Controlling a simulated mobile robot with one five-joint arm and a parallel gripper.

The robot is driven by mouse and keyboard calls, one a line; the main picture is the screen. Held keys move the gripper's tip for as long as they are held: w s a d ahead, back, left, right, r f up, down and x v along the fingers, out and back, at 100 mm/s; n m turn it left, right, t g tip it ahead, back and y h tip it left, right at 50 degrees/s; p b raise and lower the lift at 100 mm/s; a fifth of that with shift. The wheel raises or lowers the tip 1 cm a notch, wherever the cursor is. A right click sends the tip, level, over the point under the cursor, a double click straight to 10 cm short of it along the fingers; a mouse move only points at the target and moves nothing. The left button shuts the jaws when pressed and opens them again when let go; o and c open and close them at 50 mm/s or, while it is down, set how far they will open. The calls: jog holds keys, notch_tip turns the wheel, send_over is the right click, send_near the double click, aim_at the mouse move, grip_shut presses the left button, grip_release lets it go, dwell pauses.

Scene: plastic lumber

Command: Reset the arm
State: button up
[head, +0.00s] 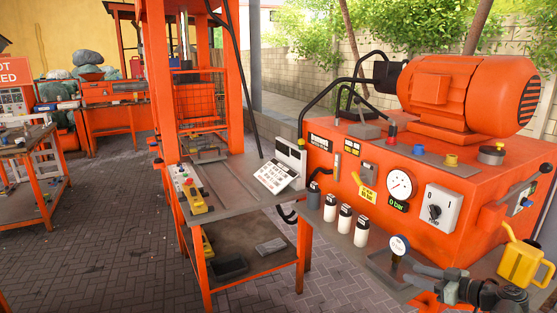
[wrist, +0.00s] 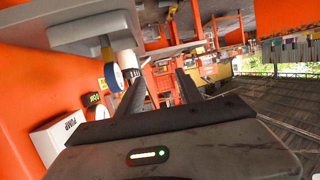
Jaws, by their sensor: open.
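My black arm and gripper (head: 420,283) show at the lower right of the head view, in front of the orange hydraulic power unit (head: 345,215). In the wrist view my gripper (wrist: 158,82) has its two dark fingers spread apart with nothing between them. A small round gauge (head: 399,245) stands close to the gripper in the head view. What looks like the same gauge (wrist: 115,76) shows just left of the fingers in the wrist view, and I cannot tell its exact gap from them.
A yellow jug (head: 520,262) stands right of my arm. White bottles (head: 345,218) line the unit's front ledge. Paved floor (head: 110,230) is open further left.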

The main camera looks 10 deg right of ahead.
jog(key=w+a+n+g+y+p, duration=0.2)
jog(key=w+a+n+g+p, duration=0.3)
jog(key=a, duration=1.1)
jog(key=w+a+n+g+y+p, duration=0.15)
jog(key=w+a, duration=0.45)
jog(key=a, duration=1)
jog(key=s+a+f+m+g+h+p, duration=0.1)
jog(key=s+a+f+g+h, duration=0.15)
jog(key=a, duration=0.45)
jog(key=s+a+f+m+g+h+p, duration=0.1)
jog(key=a+f+g, duration=0.15)
jog(key=a, duration=0.45)
jog(key=s+d+f+m+g+h, duration=0.2)
jog(key=d+m+h, duration=0.4)
jog(key=m, duration=0.3)
jog(key=shift+s+d+f, duration=0.15)
jog(key=shift+s+d, duration=0.15)
jog(key=shift+s, duration=0.15)
